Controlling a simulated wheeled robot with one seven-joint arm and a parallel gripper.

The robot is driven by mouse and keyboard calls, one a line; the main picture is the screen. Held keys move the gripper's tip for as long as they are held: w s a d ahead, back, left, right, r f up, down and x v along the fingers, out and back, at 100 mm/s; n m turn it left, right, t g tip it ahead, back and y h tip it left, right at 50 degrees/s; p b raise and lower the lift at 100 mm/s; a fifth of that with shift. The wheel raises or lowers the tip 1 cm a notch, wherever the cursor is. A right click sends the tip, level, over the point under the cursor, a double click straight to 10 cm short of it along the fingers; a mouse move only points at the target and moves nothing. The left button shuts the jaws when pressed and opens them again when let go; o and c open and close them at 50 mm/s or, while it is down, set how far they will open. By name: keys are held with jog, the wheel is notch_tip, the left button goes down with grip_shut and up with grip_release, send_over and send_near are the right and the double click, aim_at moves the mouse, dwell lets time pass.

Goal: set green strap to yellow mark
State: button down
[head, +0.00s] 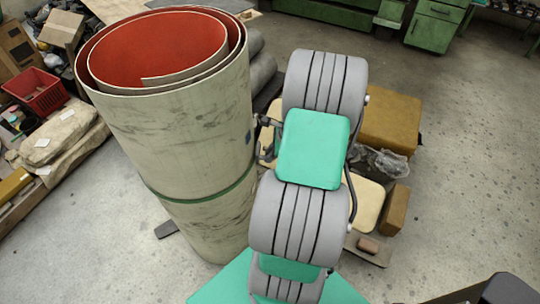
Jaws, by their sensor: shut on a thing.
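A large upright roll of pale, stained sheet (185,140) with a red inner face stands left of my arm. A thin dark green strap (205,200) runs around it below mid-height, its right end rising toward my gripper. My gripper (266,150) is dark, mostly hidden behind my arm, at the roll's right edge. It is shut, apparently on the strap's right side, though the contact is small and partly covered. A small dark blue patch (249,137) shows on the roll above the strap's right end. I see no yellow mark on the visible side.
Behind my arm are a low platform with cushions, a tan box (390,120) and a clear plastic bag (385,163). Grey rolls (262,75) lie behind the big roll. A red crate (37,92) and wrapped bundles (55,135) line the left. Floor at right is open.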

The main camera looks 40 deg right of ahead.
dwell(0.3)
jog(key=c, duration=1.4)
grip_release()
jog(key=shift+o, duration=0.2)
jog(key=v, duration=0.8)
